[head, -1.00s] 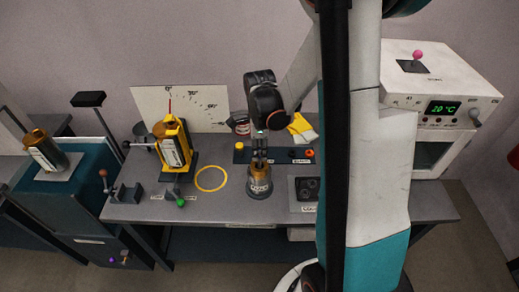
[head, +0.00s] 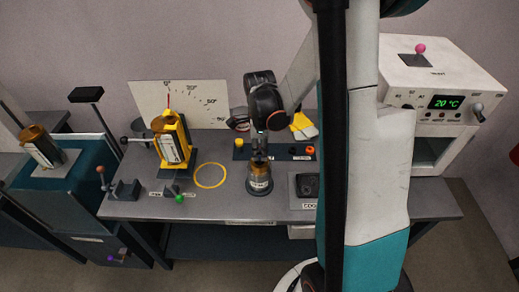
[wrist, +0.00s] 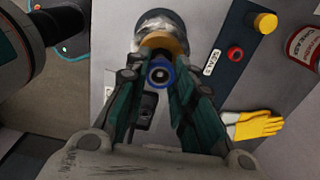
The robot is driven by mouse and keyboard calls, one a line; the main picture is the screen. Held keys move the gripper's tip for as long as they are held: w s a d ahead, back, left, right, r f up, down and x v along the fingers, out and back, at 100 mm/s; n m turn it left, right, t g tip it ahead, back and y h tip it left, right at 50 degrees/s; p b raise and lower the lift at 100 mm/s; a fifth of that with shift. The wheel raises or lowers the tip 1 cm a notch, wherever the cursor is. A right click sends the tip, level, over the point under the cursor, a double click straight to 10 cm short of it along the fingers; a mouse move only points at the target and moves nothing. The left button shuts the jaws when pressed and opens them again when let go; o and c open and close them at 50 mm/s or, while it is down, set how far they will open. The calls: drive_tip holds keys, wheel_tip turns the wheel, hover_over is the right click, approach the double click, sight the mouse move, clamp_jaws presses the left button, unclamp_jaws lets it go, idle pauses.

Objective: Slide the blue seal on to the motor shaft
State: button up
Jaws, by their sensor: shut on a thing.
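The blue seal (wrist: 170,76) is a small ring between the fingertips of my gripper (wrist: 160,80) in the wrist view. The fingers are shut on it from both sides. A pale, dark-centred round shape shows through the ring. The motor has a copper-coloured top (wrist: 160,41) just beyond the seal and a silver body (wrist: 165,20). In the head view my gripper (head: 260,152) points down directly above the motor (head: 260,183), which stands upright on the bench. I cannot tell whether the shaft is inside the seal, and the seal is hidden in the head view.
A dark seals strip (head: 275,153) behind the motor holds other seals, among them a red one (wrist: 235,54) and a yellow one (wrist: 265,22). Yellow gloves (head: 303,127) lie behind it. A yellow stand (head: 172,145) is at left. The yellow-ringed spot (head: 210,176) is clear.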

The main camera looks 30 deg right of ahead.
drive_tip(key=shift+f, duration=0.15)
drive_tip(key=o, duration=1.1)
wheel_tip(320, 180, up, 12)
drive_tip(key=shift+r, duration=0.1)
idle(0.6)
drive_tip(key=s+a+r+n+t+p, duration=0.25)
drive_tip(key=s+a+r+n, duration=0.35)
drive_tip(key=a+r+n, duration=0.45)
drive_tip(key=s+a+f+n+t+b, duration=0.1)
drive_tip(key=s+n, duration=0.1)
drive_tip(key=n, duration=0.2)
drive_tip(key=s+a+f+n+t+b, duration=0.1)
drive_tip(key=s+f+n+t+b, duration=0.1)
drive_tip(key=n, duration=0.3)
drive_tip(key=s+a+f+n+t+b, duration=0.1)
drive_tip(key=s+n+b, duration=0.1)
drive_tip(key=n, duration=0.3)
drive_tip(key=shift+s+a+f+t, duration=0.35)
drive_tip(key=shift+s+a, duration=0.05)
drive_tip(key=shift+s, duration=0.1)
